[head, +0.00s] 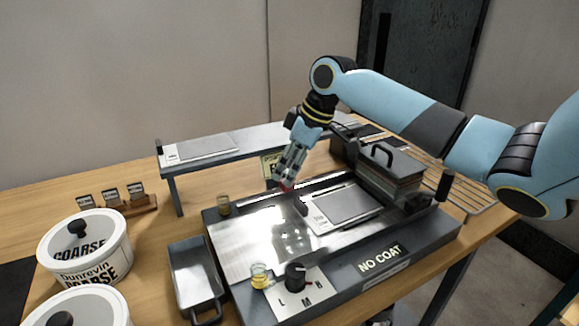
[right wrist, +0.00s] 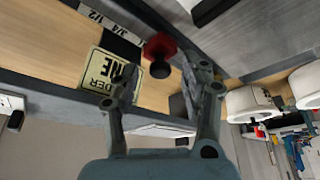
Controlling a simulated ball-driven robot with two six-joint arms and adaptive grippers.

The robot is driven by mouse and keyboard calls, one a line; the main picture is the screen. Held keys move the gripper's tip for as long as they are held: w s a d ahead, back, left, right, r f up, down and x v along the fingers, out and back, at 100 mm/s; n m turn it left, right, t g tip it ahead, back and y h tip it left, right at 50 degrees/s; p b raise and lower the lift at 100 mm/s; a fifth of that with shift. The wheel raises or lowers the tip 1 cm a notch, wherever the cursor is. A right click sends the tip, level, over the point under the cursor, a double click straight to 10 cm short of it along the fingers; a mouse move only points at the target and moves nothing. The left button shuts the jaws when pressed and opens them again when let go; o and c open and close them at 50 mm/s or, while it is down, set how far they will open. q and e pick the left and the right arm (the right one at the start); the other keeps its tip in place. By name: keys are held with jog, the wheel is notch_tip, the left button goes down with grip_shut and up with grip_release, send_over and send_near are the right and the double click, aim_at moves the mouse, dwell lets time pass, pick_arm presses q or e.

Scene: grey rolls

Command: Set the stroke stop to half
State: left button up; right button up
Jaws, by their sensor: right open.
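The stroke stop's red knob with a dark stem (right wrist: 160,52) shows in the right wrist view, on the rail at the back of the coating machine. In the head view a bit of its red (head: 287,187) shows below my right gripper (head: 284,178). A white scale strip (right wrist: 102,20) beside it reads 1/2 and 3/4; the knob stands beyond the 3/4 print, away from 1/2. In the right wrist view my right gripper (right wrist: 160,80) is open, its fingertips on either side of the knob's line; contact cannot be told. My left gripper is out of view.
The coating machine (head: 240,262) has a NO COAT label, a black dial (head: 295,274) and a grey panel (head: 346,204). A raised shelf (head: 245,140) stands behind. A metal tray (head: 194,277) and white tubs (head: 84,246) are at left. A handled block (head: 390,165) stands right of the gripper.

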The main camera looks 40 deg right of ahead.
jog(key=c, duration=0.4)
grip_shut()
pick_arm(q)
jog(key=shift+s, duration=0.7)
pick_arm(e)
jog(key=d+p, duration=0.1)
jog(key=d, duration=0.1)
jog(key=s+d+p, duration=0.1)
jog(key=d, duration=0.1)
jog(key=s+d+p, duration=0.1)
jog(key=d, duration=0.2)
jog(key=shift+s+r, duration=0.1)
jog(key=shift+s, duration=0.05)
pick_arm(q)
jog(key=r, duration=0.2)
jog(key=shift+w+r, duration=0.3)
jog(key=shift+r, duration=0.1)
